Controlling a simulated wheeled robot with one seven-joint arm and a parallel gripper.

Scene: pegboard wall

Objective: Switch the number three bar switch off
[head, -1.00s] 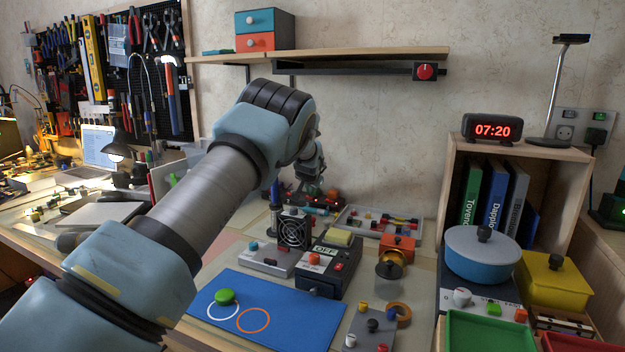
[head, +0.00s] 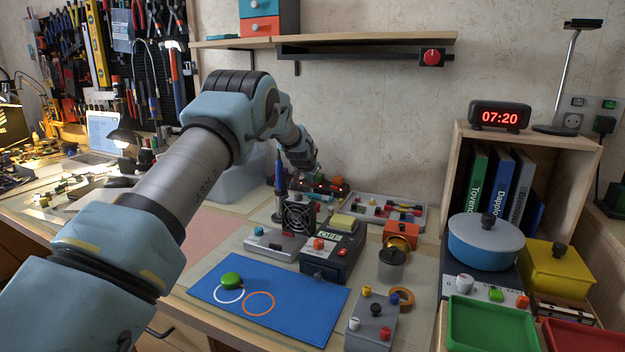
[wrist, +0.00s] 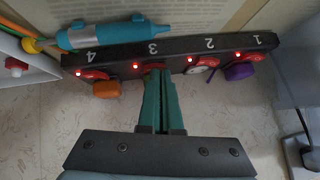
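The dark power bar (wrist: 181,56) shows upside down in the wrist view, with positions numbered 1 to 4. A lit red light sits beside each number. The number three switch (wrist: 153,66) is red and partly hidden by my fingertips. My gripper (wrist: 157,76) has its green fingers together with nothing seen between them. The tips are at the number three switch; I cannot tell whether they touch it. In the head view my arm's end reaches down at the back of the bench, and the fingers cannot be made out.
An orange plug (wrist: 106,89), a white plug (wrist: 202,66) and a purple plug (wrist: 240,71) sit along the bar beside my fingers. A blue tool (wrist: 100,35) lies behind the bar. In the head view, a fan (head: 299,217) stands in front of my arm's end.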

